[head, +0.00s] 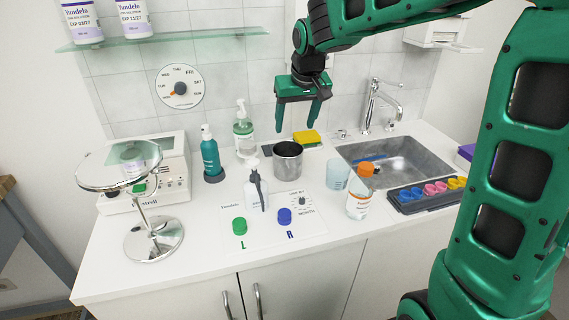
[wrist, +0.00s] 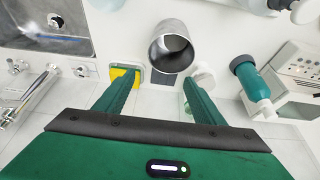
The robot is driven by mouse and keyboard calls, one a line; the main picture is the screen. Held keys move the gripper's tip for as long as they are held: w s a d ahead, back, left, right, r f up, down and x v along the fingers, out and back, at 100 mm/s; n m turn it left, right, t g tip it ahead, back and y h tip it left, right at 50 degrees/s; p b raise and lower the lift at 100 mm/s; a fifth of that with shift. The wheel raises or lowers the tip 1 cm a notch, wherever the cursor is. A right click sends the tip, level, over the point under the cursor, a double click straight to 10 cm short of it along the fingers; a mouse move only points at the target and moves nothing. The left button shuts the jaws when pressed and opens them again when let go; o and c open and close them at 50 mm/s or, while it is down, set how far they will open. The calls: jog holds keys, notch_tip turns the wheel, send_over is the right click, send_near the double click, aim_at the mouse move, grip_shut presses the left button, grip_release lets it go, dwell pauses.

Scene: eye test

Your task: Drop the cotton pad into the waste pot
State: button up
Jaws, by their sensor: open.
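A grey metal pot (head: 287,165), which looks like the waste pot, stands upright on the counter left of the sink. In the wrist view the pot (wrist: 168,30) shows its open mouth, with a shadowed inside. I cannot make out a cotton pad in either view. My gripper (head: 296,127) is open with nothing between its fingers, above the back of the counter near the wall. In the wrist view the gripper (wrist: 159,80) has its two fingers spread, with the pot beyond the fingertips.
A yellow sponge (head: 306,137) lies behind the pot. A clear pump bottle (head: 244,140) and a teal bottle (head: 211,160) stand left. A white bottle (head: 256,192) is in front. The sink (head: 400,160) and faucet (head: 371,105) are right. A round mirror (head: 120,178) stands far left.

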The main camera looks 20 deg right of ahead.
jog(key=v, duration=0.9)
jog(key=shift+s+r, duration=0.15)
jog(key=shift+r, duration=0.25)
